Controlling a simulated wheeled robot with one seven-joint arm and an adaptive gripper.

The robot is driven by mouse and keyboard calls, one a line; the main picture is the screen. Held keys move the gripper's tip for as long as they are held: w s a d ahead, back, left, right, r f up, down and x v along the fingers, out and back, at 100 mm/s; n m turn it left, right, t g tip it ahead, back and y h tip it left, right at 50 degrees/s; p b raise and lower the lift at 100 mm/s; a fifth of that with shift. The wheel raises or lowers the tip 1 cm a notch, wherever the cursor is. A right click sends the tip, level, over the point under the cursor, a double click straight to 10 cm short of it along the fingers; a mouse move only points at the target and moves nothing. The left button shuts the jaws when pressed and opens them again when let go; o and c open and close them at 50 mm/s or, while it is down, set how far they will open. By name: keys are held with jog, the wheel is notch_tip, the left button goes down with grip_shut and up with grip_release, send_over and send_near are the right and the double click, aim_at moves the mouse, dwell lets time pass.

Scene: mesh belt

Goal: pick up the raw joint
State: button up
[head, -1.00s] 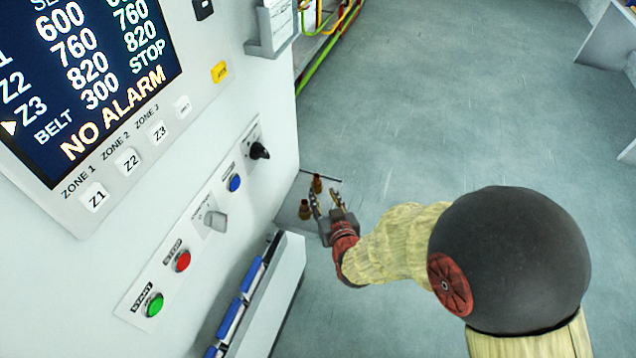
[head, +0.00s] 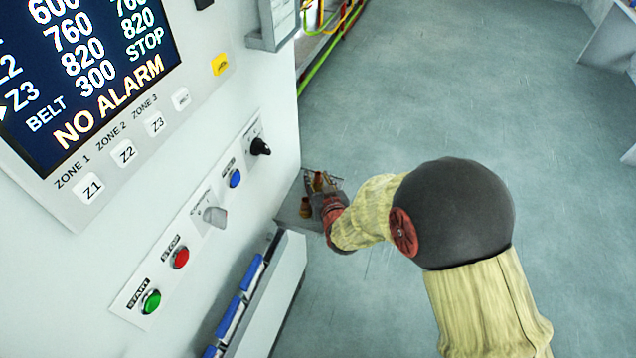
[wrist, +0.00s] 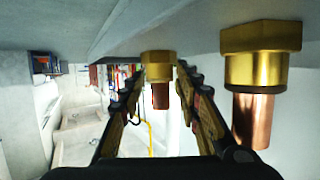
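Two joints with brass hex nuts and copper stubs stand on a small grey shelf (head: 291,205) beside the machine. One joint (wrist: 160,68) shows between my fingers in the wrist view, near the tips. The other joint (wrist: 262,72) is larger in view and outside my right finger; it also shows in the head view (head: 305,209). I cannot tell from looks which one is raw. My gripper (head: 319,188) is open, with a finger on either side of the first joint; whether they touch it is unclear. The arm partly hides that joint in the head view.
The machine's white panel, with a screen reading NO ALARM (head: 85,75), a green button (head: 151,301) and a red button (head: 180,257), stands left of the shelf. Blue-edged slats (head: 240,292) lie below. Open grey floor (head: 430,90) is to the right.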

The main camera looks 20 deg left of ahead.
jog(key=shift+c, duration=0.8)
grip_shut()
